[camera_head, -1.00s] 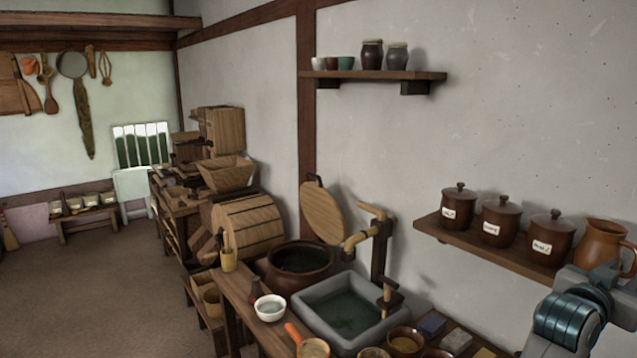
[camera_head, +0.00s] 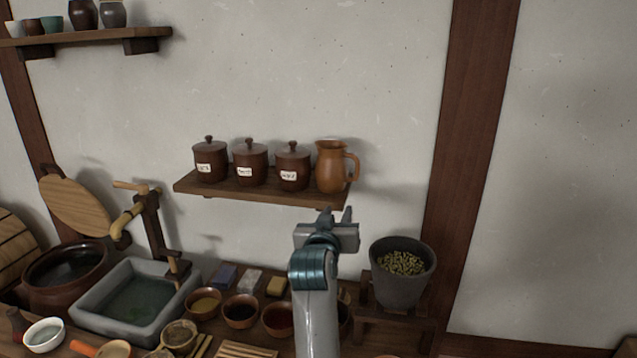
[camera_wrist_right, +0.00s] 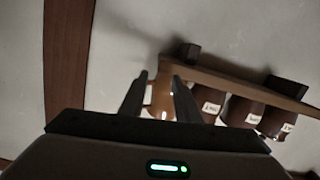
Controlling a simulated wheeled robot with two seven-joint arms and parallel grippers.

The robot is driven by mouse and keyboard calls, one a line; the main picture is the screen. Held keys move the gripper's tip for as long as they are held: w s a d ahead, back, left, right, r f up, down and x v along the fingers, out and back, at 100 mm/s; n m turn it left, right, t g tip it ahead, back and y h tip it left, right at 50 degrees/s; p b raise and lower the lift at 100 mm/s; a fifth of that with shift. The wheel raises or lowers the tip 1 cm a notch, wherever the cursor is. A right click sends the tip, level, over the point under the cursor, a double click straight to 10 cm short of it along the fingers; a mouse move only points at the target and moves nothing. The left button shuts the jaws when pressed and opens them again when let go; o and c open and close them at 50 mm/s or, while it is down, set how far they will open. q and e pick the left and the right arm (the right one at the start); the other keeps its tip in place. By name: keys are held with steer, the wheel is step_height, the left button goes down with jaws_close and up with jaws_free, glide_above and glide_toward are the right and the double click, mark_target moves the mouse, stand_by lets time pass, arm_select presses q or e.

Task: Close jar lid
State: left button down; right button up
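Three dark brown jars with knobbed lids and white labels stand on a wall shelf: a left jar (camera_head: 210,162), a middle jar (camera_head: 250,166) and a right jar (camera_head: 292,168). Their lids appear seated. A large open brown pot (camera_head: 68,278) stands at the left, with a round wooden lid (camera_head: 78,207) upright behind it. My right gripper (camera_head: 336,215) is raised, near the shelf's right end. Its fingers are apart and empty in the right wrist view (camera_wrist_right: 160,76), with the jug seen beyond them. My left gripper is out of view.
An orange-brown jug (camera_head: 331,168) stands at the right end of the shelf (camera_head: 255,192). Below are a stone basin (camera_head: 98,322), several bowls and a grey bucket of pellets (camera_head: 402,285). The wall at the right is clear.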

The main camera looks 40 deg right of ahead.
steer(key=s+a+f+n+g+y, duration=0.1)
steer(key=s+a+f+n+y, duration=0.15)
steer(key=s+a+f, duration=0.45)
steer(key=s+a+f+n+y, duration=0.2)
steer(key=s+a+f+y, duration=0.15)
steer(key=f, duration=0.85)
steer(key=s+a+f+n+g+y, duration=0.1)
steer(key=s+a+f+n+y, duration=0.3)
steer(key=f, duration=0.5)
steer(key=s+a+f+n+g+y, duration=0.1)
steer(key=s+a+f+g, duration=0.1)
steer(key=s+a+f, duration=0.5)
steer(key=s+a+f+n+g+y, duration=0.15)
steer(key=s+a+f, duration=0.3)
steer(key=s, duration=0.45)
steer(key=s+f+g+b, duration=0.1)
steer(key=s+f, duration=0.1)
steer(key=f, duration=1.2)
steer(key=s+f+g, duration=0.1)
steer(key=s+f, duration=0.1)
steer(key=f, duration=1.2)
steer(key=s+d+f+g+b, duration=0.1)
steer(key=s+f+g, duration=0.1)
steer(key=s+f, duration=1.6)
steer(key=shift+s+d+b, duration=0.3)
steer(key=shift+s+d, duration=0.1)
steer(key=shift+s, duration=0.7)
steer(key=shift+w+f+y, duration=0.1)
steer(key=shift+y, duration=0.15)
